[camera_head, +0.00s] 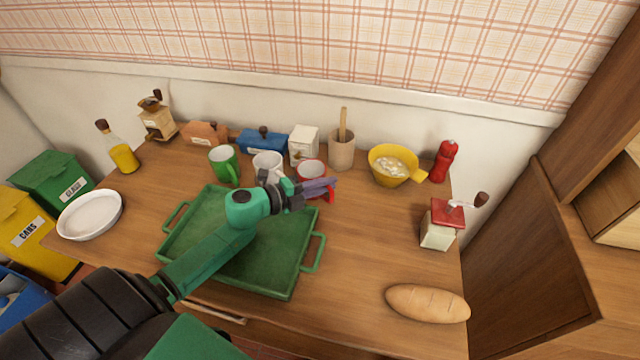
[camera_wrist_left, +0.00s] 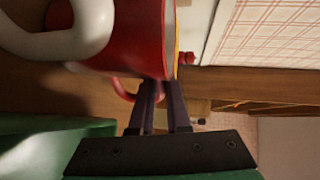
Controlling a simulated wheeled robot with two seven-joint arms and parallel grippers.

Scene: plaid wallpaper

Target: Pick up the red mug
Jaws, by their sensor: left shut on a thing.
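The red mug (camera_head: 311,168) with a pale inside is near the back middle of the table, just behind the green tray. My left gripper (camera_head: 328,185) comes from the left over the tray and is shut on the mug's handle. The gripper's fingers hide part of the mug's front. In the left wrist view the red mug (camera_wrist_left: 145,40) fills the upper middle, and its handle shows at the fingers of the left gripper (camera_wrist_left: 164,95). I cannot tell whether its base touches the table. My right gripper is not in view.
A white mug (camera_head: 267,162) stands close left of the red one, and a green mug (camera_head: 223,164) farther left. The green tray (camera_head: 282,282) lies under my arm. A utensil pot (camera_head: 342,153) and yellow bowl (camera_head: 384,176) stand to the right.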

